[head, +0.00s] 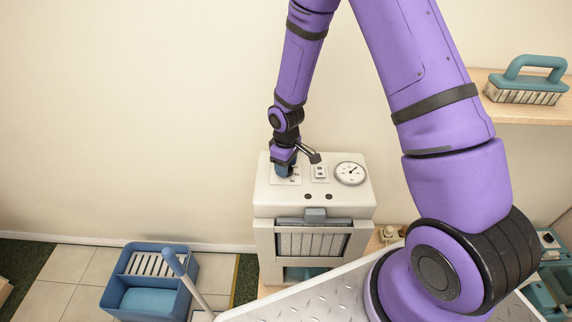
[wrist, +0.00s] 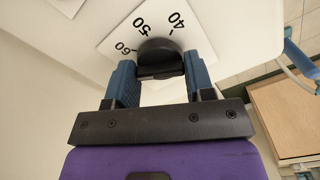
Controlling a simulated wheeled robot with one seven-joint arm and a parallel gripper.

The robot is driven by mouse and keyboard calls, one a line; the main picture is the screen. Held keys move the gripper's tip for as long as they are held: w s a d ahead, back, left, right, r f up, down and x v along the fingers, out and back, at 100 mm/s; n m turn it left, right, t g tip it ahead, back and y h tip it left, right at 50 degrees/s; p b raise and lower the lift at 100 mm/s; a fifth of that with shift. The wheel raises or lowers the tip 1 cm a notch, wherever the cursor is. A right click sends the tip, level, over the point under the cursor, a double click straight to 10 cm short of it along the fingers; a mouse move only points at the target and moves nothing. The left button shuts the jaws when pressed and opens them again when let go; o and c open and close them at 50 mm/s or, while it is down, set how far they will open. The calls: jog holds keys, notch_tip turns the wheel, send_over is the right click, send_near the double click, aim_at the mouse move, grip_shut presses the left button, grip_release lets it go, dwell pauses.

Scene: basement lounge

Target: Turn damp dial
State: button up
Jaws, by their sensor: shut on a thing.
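The damp dial (wrist: 158,58) is a black knob on a white scale plate marked 40, 50 and 60 in the wrist view. My gripper (wrist: 160,72) has its two blue fingers on either side of the knob and is shut on it. In the head view my gripper (head: 285,168) reaches down onto the left part of the top of a cream dehumidifier-like machine (head: 262,205). The gripper hides most of the dial there, and only part of the scale plate (head: 293,180) shows.
A switch plate (head: 320,172) and a round gauge (head: 350,173) sit right of the dial. A blue bucket (head: 115,295) with a white grate stands on the floor at left. A brush (head: 525,82) with a teal handle rests on a wooden shelf (head: 510,112) at right.

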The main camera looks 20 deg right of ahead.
jog(key=shift+m, duration=2.1)
jog(key=o, duration=0.9)
notch_tip(320, 180, up, 11)
jog(key=shift+f, duration=0.1)
